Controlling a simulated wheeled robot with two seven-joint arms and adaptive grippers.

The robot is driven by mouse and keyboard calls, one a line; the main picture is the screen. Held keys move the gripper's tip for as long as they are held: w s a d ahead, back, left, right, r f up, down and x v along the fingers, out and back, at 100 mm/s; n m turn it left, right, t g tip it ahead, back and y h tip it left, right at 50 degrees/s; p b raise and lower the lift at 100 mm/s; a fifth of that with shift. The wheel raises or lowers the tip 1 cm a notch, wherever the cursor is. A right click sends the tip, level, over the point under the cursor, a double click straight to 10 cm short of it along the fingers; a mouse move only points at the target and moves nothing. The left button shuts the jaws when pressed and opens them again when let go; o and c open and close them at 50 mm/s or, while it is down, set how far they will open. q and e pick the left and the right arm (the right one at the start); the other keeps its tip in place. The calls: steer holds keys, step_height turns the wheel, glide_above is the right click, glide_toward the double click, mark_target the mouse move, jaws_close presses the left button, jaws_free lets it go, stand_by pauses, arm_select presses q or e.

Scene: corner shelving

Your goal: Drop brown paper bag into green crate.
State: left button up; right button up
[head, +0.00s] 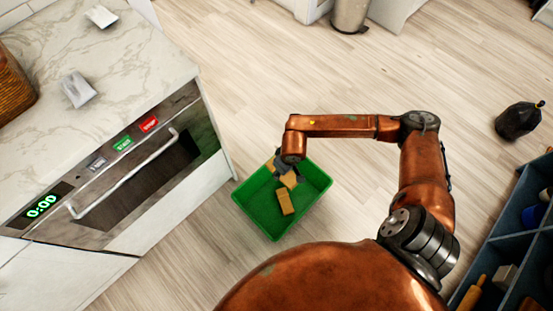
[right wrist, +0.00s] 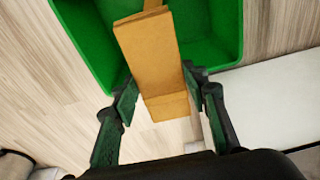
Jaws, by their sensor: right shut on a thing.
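The brown paper bag (head: 290,178) is in my right gripper (head: 278,168), over the upper part of the green crate (head: 245,205). In the right wrist view the bag (right wrist: 148,50) hangs between the two fingers (right wrist: 160,80), with the green crate (right wrist: 85,30) behind it. I cannot tell whether the bag touches the crate floor. A second brown, block-like item (head: 286,202) lies inside the crate. My left gripper is in neither view.
A marble-topped counter with an oven (head: 140,165) stands just left of the crate. A black bag (head: 518,120) lies on the floor at right. A blue shelf unit (head: 510,215) holds several items at lower right. Open wooden floor surrounds the crate otherwise.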

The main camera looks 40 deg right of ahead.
arm_select(q)
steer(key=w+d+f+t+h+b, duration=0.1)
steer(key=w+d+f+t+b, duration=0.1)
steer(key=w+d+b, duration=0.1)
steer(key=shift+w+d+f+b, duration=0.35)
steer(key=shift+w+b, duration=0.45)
steer(key=shift+b, duration=0.5)
arm_select(e)
step_height(320, 180, down, 13)
steer(key=d, duration=0.2)
steer(key=shift+s+f, duration=0.2)
steer(key=o, duration=1.3)
steer(key=shift+c, duration=0.2)
